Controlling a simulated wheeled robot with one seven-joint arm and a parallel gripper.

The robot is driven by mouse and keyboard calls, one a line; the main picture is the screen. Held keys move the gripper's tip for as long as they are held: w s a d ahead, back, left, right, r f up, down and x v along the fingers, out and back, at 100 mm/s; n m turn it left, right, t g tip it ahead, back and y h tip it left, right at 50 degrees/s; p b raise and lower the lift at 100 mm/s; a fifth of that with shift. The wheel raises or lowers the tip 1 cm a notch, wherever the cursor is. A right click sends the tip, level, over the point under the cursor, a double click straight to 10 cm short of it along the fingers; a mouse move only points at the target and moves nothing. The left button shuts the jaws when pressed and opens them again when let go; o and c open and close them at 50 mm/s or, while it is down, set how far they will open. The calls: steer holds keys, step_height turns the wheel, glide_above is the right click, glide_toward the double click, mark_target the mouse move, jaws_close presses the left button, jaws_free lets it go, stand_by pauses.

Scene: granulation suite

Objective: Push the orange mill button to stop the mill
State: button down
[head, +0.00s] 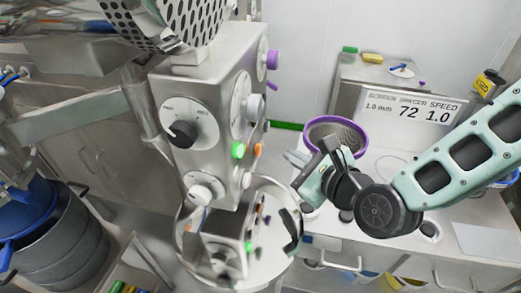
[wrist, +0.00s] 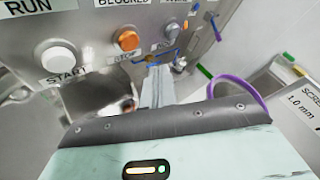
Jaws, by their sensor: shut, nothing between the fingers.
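The orange mill button (wrist: 128,40) is a round knob on the grey panel in the wrist view, above a partly covered label that seems to read STOP. It also shows on the side of the steel mill housing in the head view (head: 257,150). My gripper (wrist: 153,64) is shut and empty. Its fingertips appear just below and to the right of the orange button in the wrist view. In the head view my gripper (head: 293,158) is to the right of the button, with a visible gap. Nothing hides the button's face.
A pale START button (wrist: 58,55) is left of the orange one. A grey knob (wrist: 179,63) sits to its right. A green button (head: 238,150) and dials are on the housing. A purple-rimmed sieve (head: 335,121) stands behind my gripper. A speed sign (head: 410,107) is at right.

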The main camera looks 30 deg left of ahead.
steer(key=shift+s+a, duration=0.2)
steer(key=shift+a, duration=0.6)
steer(key=shift+s+a, duration=0.15)
steer(key=shift+a, duration=0.75)
stand_by(0.8)
steer(key=shift+s+a+b, duration=0.1)
steer(key=shift+a+b, duration=0.2)
steer(key=shift+s+a, duration=0.15)
steer(key=shift+a, duration=0.3)
stand_by(0.8)
steer(key=shift+d, duration=0.15)
steer(key=shift+w+d, duration=0.2)
steer(key=shift+d, duration=0.55)
steer(key=d, duration=0.2)
steer(key=w+d, duration=0.1)
steer(key=d, duration=0.1)
steer(key=shift+w+d, duration=0.1)
steer(key=shift+d, duration=0.3)
